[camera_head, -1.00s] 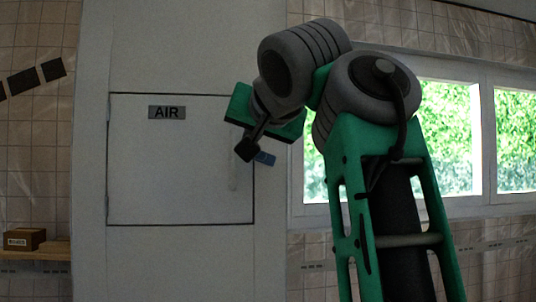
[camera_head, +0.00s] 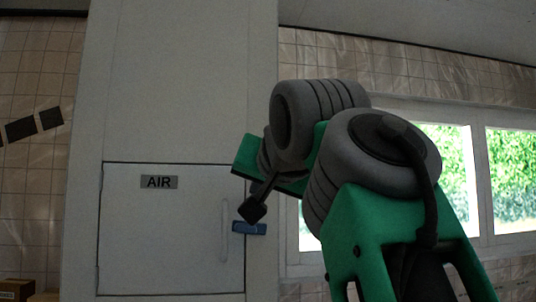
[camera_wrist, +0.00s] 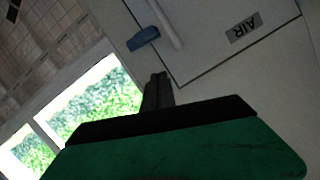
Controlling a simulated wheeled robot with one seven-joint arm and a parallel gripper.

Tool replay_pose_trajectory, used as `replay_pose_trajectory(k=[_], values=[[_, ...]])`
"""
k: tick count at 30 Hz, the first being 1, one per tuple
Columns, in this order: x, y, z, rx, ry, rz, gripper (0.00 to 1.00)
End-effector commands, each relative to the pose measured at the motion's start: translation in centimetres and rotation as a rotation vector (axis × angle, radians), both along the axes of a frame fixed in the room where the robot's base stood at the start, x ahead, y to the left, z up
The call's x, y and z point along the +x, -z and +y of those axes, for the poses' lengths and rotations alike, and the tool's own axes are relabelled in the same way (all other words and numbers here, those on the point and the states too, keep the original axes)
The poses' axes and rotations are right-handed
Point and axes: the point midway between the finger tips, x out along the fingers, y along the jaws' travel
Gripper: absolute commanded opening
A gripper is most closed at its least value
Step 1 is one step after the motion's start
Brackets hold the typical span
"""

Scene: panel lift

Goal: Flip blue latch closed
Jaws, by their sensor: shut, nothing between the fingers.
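The blue latch (camera_head: 249,228) sits at the right edge of the white AIR panel (camera_head: 165,240). It lies nearly level and reaches across the seam between the panel and the frame. The latch also shows in the wrist view (camera_wrist: 143,38), beside the panel's pale handle. My gripper (camera_head: 252,211) is shut and empty, just above the latch in the head view. In the wrist view its closed fingers (camera_wrist: 157,88) are a little apart from the latch. I cannot tell from the head view whether they touch.
A pale vertical handle (camera_head: 224,230) stands on the panel just left of the latch. A window (camera_head: 450,170) is in the wall to the right. Brown boxes (camera_head: 17,289) are at the lower left. The space before the panel is clear.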

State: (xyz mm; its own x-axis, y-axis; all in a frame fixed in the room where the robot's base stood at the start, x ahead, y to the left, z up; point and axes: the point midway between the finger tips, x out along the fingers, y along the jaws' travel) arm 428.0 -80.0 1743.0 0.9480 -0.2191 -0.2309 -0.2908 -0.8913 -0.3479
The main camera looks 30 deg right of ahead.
Motion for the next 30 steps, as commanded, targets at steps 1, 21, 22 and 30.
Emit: replay_pose_trajectory(k=[1, 21, 22, 30], values=[[-1.0, -0.2, 0.4, 0.001, -0.002, 0.0, 0.0], [-4.7, -1.1, 1.2, 0.001, 0.003, 0.002, 0.0], [-4.7, -1.0, 1.2, 0.0, 0.002, 0.003, 0.0], [0.2, 11.3, 2.0, -0.019, -0.078, 0.217, 0.0]])
